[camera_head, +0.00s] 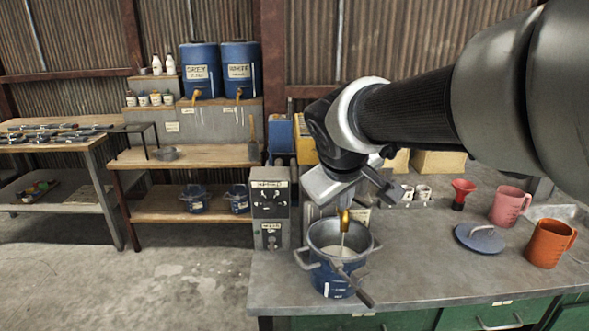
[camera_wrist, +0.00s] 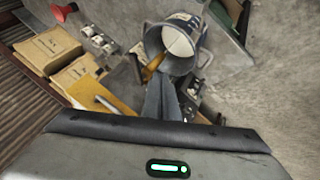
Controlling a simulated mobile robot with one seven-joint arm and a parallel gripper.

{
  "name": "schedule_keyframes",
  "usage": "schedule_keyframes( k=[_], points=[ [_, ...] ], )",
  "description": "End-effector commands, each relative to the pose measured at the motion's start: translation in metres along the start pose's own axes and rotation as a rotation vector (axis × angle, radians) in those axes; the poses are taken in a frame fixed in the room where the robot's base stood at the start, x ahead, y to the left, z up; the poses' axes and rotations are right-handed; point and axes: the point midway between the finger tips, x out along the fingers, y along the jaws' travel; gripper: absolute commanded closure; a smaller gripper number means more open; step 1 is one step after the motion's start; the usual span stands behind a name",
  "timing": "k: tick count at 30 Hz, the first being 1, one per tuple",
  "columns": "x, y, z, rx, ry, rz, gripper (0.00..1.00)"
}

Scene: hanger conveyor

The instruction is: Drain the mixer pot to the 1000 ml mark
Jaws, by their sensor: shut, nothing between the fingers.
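A blue pot (camera_head: 333,282) with a grey metal rim and side handles stands upright on the grey counter, with pale liquid (camera_head: 342,251) inside. It also shows in the wrist view (camera_wrist: 193,69). A brass tap (camera_head: 344,219) hangs over its mouth, and a thin pale stream falls from it into the pot. The tap shows beside the pot in the wrist view (camera_wrist: 154,64). My gripper (camera_wrist: 163,82) is shut and empty, close to the tap; I cannot tell whether it touches. In the head view my wrist hides what bears the tap. I cannot read a 1000 ml mark.
A grey control box (camera_head: 270,205) stands left of the pot. Blue drums (camera_head: 200,72) stand at the back left.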

Motion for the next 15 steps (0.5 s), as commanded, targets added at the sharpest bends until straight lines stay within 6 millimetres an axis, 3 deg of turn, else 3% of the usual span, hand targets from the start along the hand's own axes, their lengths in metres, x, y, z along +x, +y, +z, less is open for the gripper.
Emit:
schedule_keyframes(
  k=[6, 15],
  points=[
    [0.049, -0.001, 0.002, 0.000, -0.005, -0.001, 1.00],
    [0.062, 0.033, 0.000, 0.002, 0.000, 0.000, 1.00]
  ],
)
